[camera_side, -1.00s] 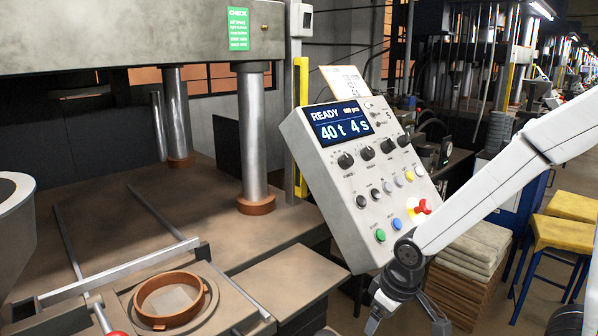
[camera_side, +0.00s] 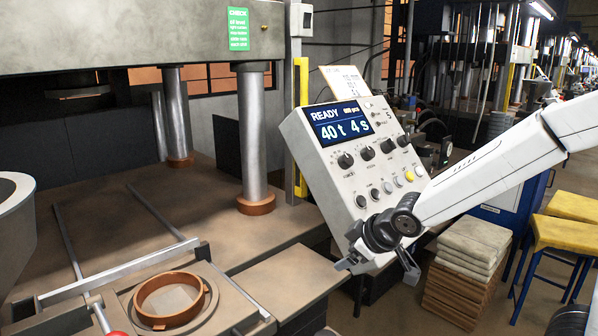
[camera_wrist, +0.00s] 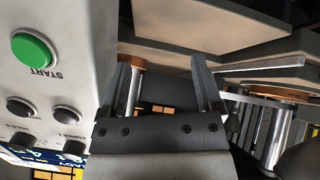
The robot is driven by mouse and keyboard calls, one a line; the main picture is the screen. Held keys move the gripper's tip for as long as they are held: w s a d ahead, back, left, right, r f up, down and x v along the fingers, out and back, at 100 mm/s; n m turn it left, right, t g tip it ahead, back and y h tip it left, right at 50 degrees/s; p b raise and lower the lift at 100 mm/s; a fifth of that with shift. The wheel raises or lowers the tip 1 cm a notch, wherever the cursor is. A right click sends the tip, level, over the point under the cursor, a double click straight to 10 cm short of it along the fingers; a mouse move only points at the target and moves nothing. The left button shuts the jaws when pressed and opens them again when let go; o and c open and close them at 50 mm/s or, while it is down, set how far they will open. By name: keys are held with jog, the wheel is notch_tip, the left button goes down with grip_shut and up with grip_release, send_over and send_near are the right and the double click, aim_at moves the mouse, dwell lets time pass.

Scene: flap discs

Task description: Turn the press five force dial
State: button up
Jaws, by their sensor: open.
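The press control panel (camera_side: 333,162) is a tilted pale box with a lit screen (camera_side: 340,121) reading READY, 40 t and 4 s. Below the screen is a row of black dials, the leftmost dial (camera_side: 345,160) among them; I cannot tell which is the force dial. A lower row has more knobs, including a black knob (camera_side: 361,201). My gripper (camera_side: 378,266) is open and empty at the panel's lower edge, hiding its lower buttons. In the wrist view my gripper (camera_wrist: 163,75) is apart from the panel face and the green START button (camera_wrist: 35,50).
A press with steel columns (camera_side: 252,135) stands left of the panel. An orange-brown ring mould (camera_side: 170,300) sits on its front plate. Stacked pale cloths (camera_side: 474,245) and a blue stool with a yellow top (camera_side: 562,232) stand at right.

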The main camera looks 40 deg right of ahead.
aim_at(350, 161)
jog(key=w+r+n+t+y, duration=0.1)
jog(key=w+r+n+t, duration=0.35)
jog(key=r, duration=0.45)
jog(key=d+m, duration=0.1)
jog(key=d, duration=0.1)
jog(key=d+r+m+t, duration=0.1)
jog(key=d, duration=0.1)
jog(key=d+r+m+t, duration=0.1)
jog(key=d+m, duration=0.1)
jog(key=shift+d+r, duration=0.1)
jog(key=shift+r, duration=0.05)
jog(key=s+d+r+m+t+y, duration=0.1)
jog(key=s+d+r+m+t, duration=0.2)
jog(key=d, duration=0.2)
jog(key=shift+s+d, duration=0.15)
jog(key=shift+s, duration=0.25)
jog(key=shift+w, duration=0.1)
jog(key=shift+w+a, duration=0.2)
jog(key=shift+w, duration=1.7)
jog(key=shift+w+a, duration=0.15)
jog(key=shift+w, duration=1.75)
grip_shut()
